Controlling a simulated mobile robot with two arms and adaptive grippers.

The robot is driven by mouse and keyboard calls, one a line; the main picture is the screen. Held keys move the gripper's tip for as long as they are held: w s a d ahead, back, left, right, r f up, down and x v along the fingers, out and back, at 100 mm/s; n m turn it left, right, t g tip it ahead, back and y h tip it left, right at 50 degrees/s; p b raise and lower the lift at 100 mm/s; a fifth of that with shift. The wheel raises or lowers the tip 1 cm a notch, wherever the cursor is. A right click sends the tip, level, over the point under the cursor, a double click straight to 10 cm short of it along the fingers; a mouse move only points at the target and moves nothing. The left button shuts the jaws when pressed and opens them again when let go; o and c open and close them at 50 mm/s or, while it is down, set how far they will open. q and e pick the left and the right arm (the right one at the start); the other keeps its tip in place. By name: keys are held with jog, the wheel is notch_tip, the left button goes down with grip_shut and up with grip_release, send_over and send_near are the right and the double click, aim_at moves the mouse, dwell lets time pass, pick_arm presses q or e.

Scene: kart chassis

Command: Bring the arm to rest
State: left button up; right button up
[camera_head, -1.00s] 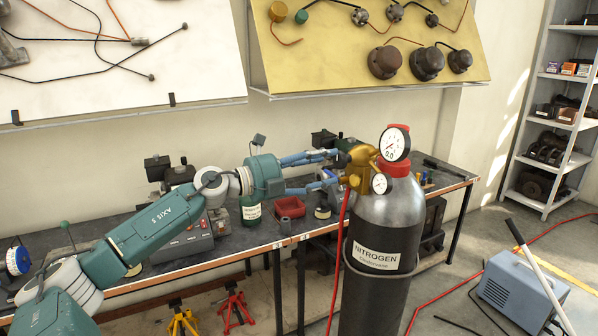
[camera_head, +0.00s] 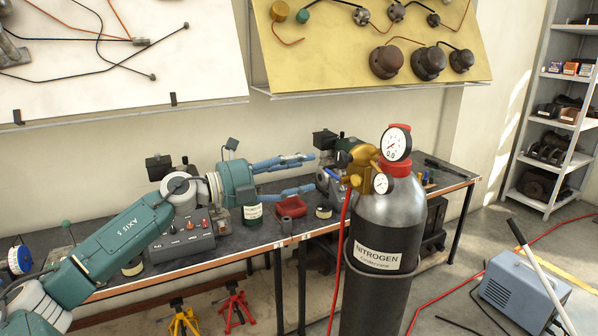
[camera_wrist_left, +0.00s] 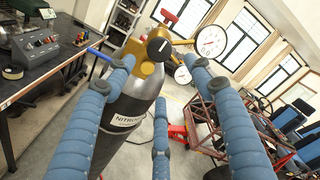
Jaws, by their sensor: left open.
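My left arm comes in from the left, and its gripper (camera_head: 310,172) has blue padded fingers spread open and empty. The fingers point right toward the nitrogen cylinder (camera_head: 388,215), with a gap between their tips and the brass regulator (camera_head: 362,160). In the left wrist view the open fingers (camera_wrist_left: 158,95) frame the cylinder (camera_wrist_left: 128,110), with the black knob (camera_wrist_left: 158,45) and a gauge (camera_wrist_left: 211,41) beyond them. The cylinder stands upright on the floor, and its regulator has two gauges. My right gripper is not in these views.
A red hose (camera_head: 340,240) hangs beside the cylinder. A blue-grey machine (camera_head: 520,290) stands on the floor at right.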

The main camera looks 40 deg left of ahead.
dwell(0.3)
